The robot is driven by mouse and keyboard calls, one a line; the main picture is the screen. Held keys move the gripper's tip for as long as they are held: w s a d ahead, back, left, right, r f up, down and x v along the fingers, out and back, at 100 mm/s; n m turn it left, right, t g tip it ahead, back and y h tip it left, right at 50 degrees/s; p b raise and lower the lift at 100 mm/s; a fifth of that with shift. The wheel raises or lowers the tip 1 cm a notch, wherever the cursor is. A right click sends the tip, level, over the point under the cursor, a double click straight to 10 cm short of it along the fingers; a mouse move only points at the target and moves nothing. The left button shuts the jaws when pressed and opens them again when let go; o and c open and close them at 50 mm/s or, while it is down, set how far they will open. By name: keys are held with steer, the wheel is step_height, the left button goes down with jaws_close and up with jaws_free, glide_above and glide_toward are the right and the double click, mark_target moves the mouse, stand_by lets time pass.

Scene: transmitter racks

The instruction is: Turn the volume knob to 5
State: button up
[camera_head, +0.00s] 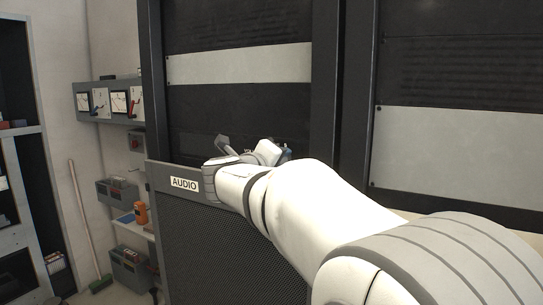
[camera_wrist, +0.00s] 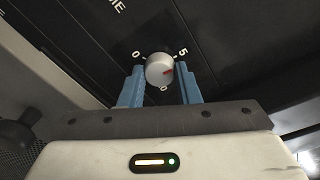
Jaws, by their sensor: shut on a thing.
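The volume knob (camera_wrist: 158,70) is a round light-grey knob on a dark panel in the wrist view. In the head view, my gripper (camera_head: 284,155) reaches the panel; the knob is hidden there.
The rack panel (camera_head: 235,108) is dark with a light strip above. An AUDIO label (camera_head: 184,184) sits left of my arm, above a mesh grille (camera_head: 230,250). Shelves, meters (camera_head: 110,101) and a broom (camera_head: 84,215) stand at the left.

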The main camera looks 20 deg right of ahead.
steer(key=shift+f+n, duration=0.3)
steer(key=shift+n, duration=0.1)
steer(key=o, duration=0.8)
steer(key=shift+a+r, duration=0.1)
steer(key=shift+a, duration=0.05)
steer(key=shift+c, duration=0.2)
steer(key=shift+o, duration=1)
steer(key=shift+r, duration=0.1)
steer(key=b+v, duration=0.2)
steer(key=v, duration=0.5)
steer(key=shift+s+a, duration=0.25)
steer(key=shift+s, duration=0.05)
